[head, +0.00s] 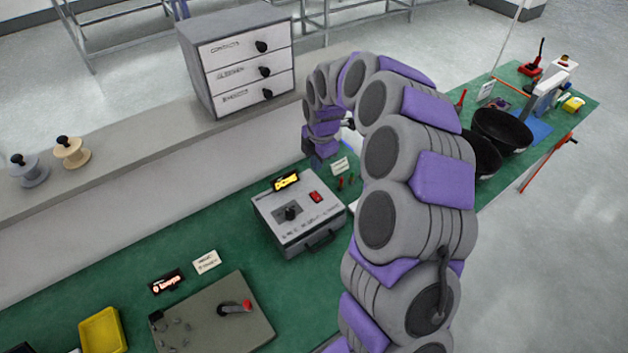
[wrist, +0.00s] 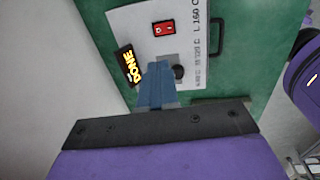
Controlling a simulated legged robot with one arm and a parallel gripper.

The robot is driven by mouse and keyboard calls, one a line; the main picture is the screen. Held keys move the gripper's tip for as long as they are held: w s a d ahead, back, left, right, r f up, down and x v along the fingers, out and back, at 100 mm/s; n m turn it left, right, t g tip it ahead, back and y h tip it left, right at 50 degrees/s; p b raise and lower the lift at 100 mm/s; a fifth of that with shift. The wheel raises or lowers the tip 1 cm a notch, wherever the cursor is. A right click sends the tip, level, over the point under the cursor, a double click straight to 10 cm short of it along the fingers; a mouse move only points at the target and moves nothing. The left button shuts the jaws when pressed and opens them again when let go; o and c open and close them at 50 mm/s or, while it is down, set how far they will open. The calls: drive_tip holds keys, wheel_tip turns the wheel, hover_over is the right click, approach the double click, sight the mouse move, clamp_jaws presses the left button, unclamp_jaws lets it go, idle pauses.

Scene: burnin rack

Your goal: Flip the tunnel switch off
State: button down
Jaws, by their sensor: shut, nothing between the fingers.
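The tunnel box (head: 290,243) is a grey case on the green mat, with a lit yellow DONE display (head: 286,181), a black knob (head: 291,212) and a red rocker switch (head: 316,197). The wrist view shows the switch (wrist: 164,28) near the top of the panel, the display (wrist: 130,65) left of it and the knob (wrist: 179,72) below it. I cannot tell which way the rocker is set. My gripper (wrist: 157,66) is shut and empty, its blue fingers over the panel below the switch in the picture. Contact with the panel cannot be told. In the head view the fingertips are hard to make out.
A grey drawer cabinet (head: 205,75) stands on the ledge behind. A plate with a red-tipped lever (head: 200,325) and a yellow tray (head: 103,332) lie at the front left. Black bowls (head: 503,130) stand to the right. Mat left of the box is mostly clear.

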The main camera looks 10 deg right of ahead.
drive_tip(key=shift+w+f, duration=0.1)
drive_tip(key=shift+w, duration=0.1)
drive_tip(key=b, duration=0.3)
approach(314, 194)
drive_tip(key=f, duration=0.7)
drive_tip(key=shift+w+a, duration=0.15)
drive_tip(key=shift+w, duration=0.25)
